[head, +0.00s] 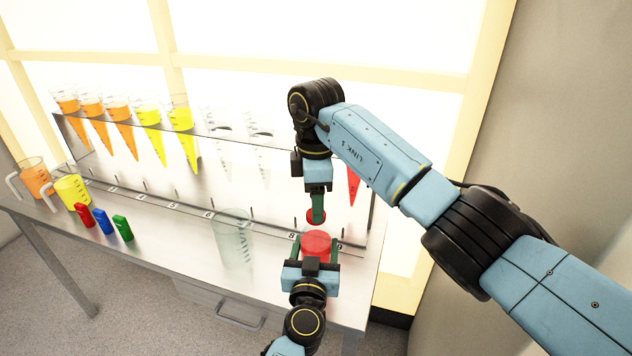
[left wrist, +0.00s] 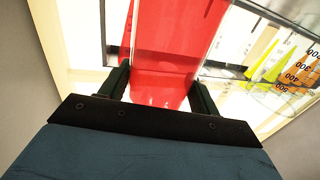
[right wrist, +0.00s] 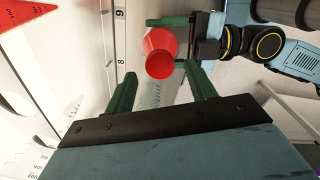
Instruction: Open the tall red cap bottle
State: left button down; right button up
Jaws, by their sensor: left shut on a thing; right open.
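The bottle (head: 316,243) looks red and stands near the right end of the table; it fills the middle of the left wrist view (left wrist: 172,50). My left gripper (head: 318,246) is shut on the bottle, one finger on each side. A red round top, seemingly its cap (head: 311,217), shows above the body and in the right wrist view (right wrist: 159,64). My right gripper (head: 318,220) points down over the cap, open. In the right wrist view its fingers lie either side of the cap; contact cannot be told. The bottle's neck is partly hidden.
A clear beaker (head: 234,240) stands left of the bottle. A rack (head: 140,172) at the back holds orange, yellow, clear and red cones. Orange (head: 35,176) and yellow (head: 73,191) jugs and small red, blue and green items (head: 103,221) stand at the left. The front middle is clear.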

aim_at(315, 240)
jog(key=shift+f, duration=1.15)
jog(key=c, duration=1.1)
jog(key=shift+o, duration=0.2)
jog(key=shift+n, duration=1.8)
jog(key=o, duration=1.1)
